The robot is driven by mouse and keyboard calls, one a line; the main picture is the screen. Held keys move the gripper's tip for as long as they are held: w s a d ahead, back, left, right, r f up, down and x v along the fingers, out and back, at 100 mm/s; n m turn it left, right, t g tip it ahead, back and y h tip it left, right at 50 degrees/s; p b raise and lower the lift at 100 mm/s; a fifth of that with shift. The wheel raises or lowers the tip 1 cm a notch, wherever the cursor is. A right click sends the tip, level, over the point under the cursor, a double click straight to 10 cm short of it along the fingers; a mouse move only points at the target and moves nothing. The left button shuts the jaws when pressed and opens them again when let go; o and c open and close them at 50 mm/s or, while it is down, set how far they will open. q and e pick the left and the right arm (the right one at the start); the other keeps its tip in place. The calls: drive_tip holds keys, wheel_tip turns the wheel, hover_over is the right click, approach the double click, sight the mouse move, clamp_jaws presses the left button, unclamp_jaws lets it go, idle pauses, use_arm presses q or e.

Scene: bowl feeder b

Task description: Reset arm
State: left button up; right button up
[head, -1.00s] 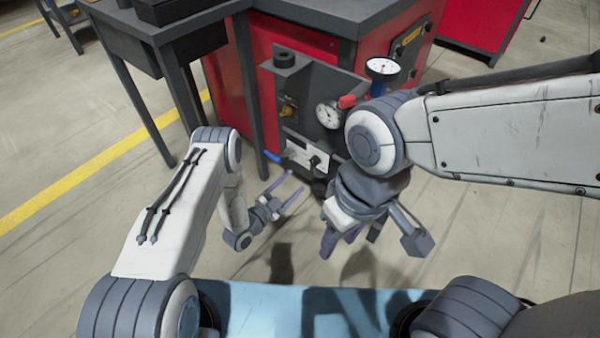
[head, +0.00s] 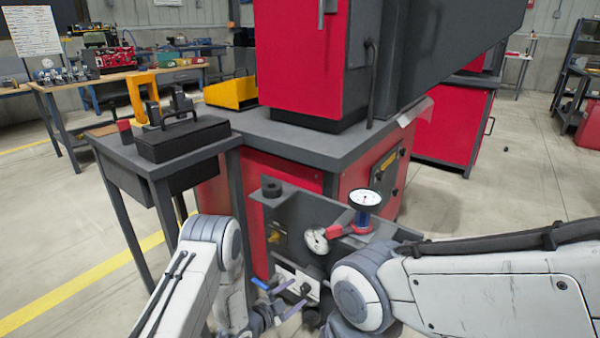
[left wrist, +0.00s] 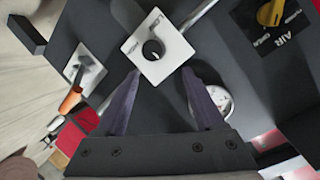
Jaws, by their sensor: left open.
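My left gripper (head: 278,308) is low in the head view, in front of the lower part of the grey control panel (head: 290,235). In the left wrist view its two purple fingers (left wrist: 162,95) are apart with nothing between them. Beyond the fingertips is a white square plate with a black knob (left wrist: 153,48). I cannot tell whether the fingers touch it. My right arm (head: 480,290) comes in from the right, and its gripper is below the picture.
A gauge (head: 317,241) and a dial indicator (head: 365,199) are at the panel, close to my right arm. A yellow AIR knob (left wrist: 270,12) shows in the wrist view. A red and grey machine (head: 310,65) stands behind.

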use_arm(q)
drive_tip(key=d+r+n+g+y, duration=0.2)
drive_tip(key=d+r+g+y, duration=0.1)
drive_tip(key=r, duration=0.6)
drive_tip(key=s+r+n+g+y, duration=0.2)
drive_tip(key=s+r+y, duration=0.1)
drive_tip(key=s+r, duration=0.55)
drive_tip(key=s+a+r+n+g+y, duration=0.1)
drive_tip(key=s+a+r+g, duration=0.15)
drive_tip(key=s, duration=0.65)
drive_tip(key=s+a+r+n+g, duration=0.1)
drive_tip(key=s+r+n+g, duration=0.15)
drive_tip(key=s, duration=0.75)
drive_tip(key=s+a+r+n+g+y, duration=0.15)
drive_tip(key=s+r, duration=0.25)
drive_tip(key=s, duration=0.5)
wheel_tip(320, 180, up, 36)
drive_tip(key=p, duration=3.6)
drive_tip(key=shift+a+m, duration=0.3)
drive_tip(key=shift+m, duration=0.1)
drive_tip(key=shift+w+f+h, duration=0.1)
drive_tip(key=shift+h, duration=0.15)
